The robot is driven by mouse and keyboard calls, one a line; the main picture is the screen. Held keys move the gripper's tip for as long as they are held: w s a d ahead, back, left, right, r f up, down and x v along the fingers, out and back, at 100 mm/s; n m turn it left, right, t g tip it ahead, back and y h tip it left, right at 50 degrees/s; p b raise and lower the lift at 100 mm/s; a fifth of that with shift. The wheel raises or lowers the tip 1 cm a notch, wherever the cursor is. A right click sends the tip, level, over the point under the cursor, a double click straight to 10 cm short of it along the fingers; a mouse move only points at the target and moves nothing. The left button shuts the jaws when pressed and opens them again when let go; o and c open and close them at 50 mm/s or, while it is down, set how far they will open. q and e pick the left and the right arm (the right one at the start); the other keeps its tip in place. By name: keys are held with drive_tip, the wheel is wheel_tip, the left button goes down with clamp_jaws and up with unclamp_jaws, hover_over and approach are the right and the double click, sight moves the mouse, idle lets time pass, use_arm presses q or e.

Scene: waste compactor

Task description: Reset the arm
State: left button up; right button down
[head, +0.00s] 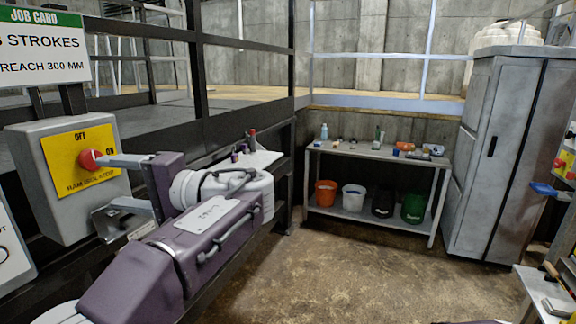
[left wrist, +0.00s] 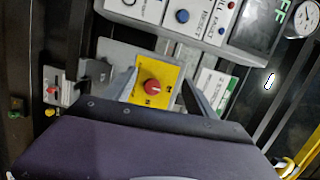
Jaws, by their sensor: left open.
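A red rotary knob (head: 88,160) sits on a yellow plate (head: 75,178) marked OFF and ON, on the front of a grey box (head: 50,222). Which mark the knob points to is hard to tell. My left gripper (head: 108,183) is open in front of the box. One finger is close to the knob's right side and the other is lower down. In the left wrist view the knob (left wrist: 152,87) shows between the two spread fingers, with nothing held. Whether a finger touches the knob cannot be told. My right gripper is not in view.
A job card (head: 42,42) hangs above the box. Black railing (head: 200,85) runs behind my left arm. A bench (head: 375,152) with small items and buckets stands at the back, beside a grey cabinet (head: 500,150). The left wrist view shows a control panel (left wrist: 185,20). The middle floor is clear.

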use_arm(q)
drive_tip(key=s+a+f+m+g+h+p, duration=0.2)
drive_tip(key=s+f+h, duration=0.15)
drive_tip(key=f, duration=0.65)
drive_tip(key=s+a+f+m+g+h+p, duration=0.1)
drive_tip(key=s+a+f+h+p, duration=0.2)
drive_tip(key=f, duration=0.7)
drive_tip(key=s+d+f+n+g+h+p, duration=0.1)
drive_tip(key=s+d+f+h, duration=0.4)
drive_tip(key=f, duration=0.3)
drive_tip(key=s+d+f+n+g+h, duration=0.1)
drive_tip(key=s+d+f+h, duration=0.3)
drive_tip(key=d+f, duration=0.3)
drive_tip(key=w+d+f+n+t+h, duration=0.2)
drive_tip(key=d+f, duration=0.1)
drive_tip(key=d, duration=0.2)
drive_tip(key=shift+w+f+n+t, duration=0.2)
drive_tip(key=shift+n+t, duration=0.1)
drive_tip(key=shift+t, duration=0.1)
